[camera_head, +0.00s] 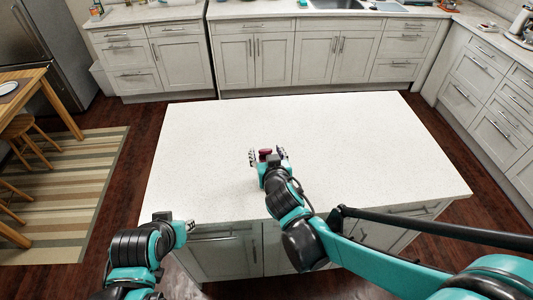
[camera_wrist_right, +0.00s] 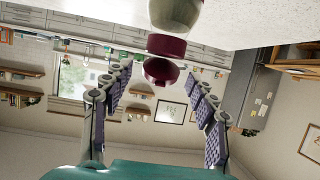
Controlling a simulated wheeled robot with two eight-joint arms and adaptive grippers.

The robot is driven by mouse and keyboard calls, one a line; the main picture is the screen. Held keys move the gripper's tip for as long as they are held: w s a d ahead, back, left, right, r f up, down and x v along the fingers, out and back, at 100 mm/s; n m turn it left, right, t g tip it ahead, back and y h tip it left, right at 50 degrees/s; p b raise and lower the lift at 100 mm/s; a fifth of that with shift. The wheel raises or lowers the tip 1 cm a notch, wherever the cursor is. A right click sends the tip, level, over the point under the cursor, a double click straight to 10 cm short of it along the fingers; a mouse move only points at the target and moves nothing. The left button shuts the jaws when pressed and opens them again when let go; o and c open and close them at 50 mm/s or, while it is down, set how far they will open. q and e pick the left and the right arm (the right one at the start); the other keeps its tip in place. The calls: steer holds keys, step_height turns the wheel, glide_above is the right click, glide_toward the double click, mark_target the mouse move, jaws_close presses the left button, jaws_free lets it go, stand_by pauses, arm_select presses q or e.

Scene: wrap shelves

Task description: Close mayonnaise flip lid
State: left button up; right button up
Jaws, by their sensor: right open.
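The mayonnaise bottle has a cream body (camera_wrist_right: 177,14) and a dark maroon cap (camera_wrist_right: 166,45). In the wrist view, which is upside down, a hollow maroon lid piece (camera_wrist_right: 160,71) shows apart from the cap's main part, so the flip lid looks open. In the head view only a small dark red part of the cap (camera_head: 265,154) shows over the island. My right gripper (camera_head: 267,157) is open, its two fingers spread on either side of the lid with nothing between the pads. My left gripper (camera_head: 188,226) is low at the island's front left edge; its fingers are too small to read.
The white island top (camera_head: 350,140) is otherwise bare, with wide free room around the bottle. Cabinets (camera_head: 260,60) line the back and right.

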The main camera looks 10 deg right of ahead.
steer(key=c, duration=1.2)
steer(key=shift+o, duration=0.2)
steer(key=shift+f+b, duration=0.2)
steer(key=shift+b, duration=0.25)
steer(key=t+b, duration=0.1)
steer(key=b, duration=0.2)
steer(key=f+t+b, duration=0.1)
steer(key=t+b, duration=0.1)
steer(key=b, duration=0.1)
steer(key=shift+s+d+f+t, duration=0.1)
steer(key=shift+s+f+t, duration=0.05)
steer(key=shift+s+t, duration=0.2)
steer(key=shift+s+t+b, duration=0.15)
steer(key=shift+t+b, duration=0.2)
steer(key=shift+b, duration=0.5)
steer(key=o, duration=1.2)
steer(key=shift+c, duration=0.2)
steer(key=s, duration=1.2)
steer(key=shift+d+r, duration=0.25)
steer(key=shift+d, duration=0.05)
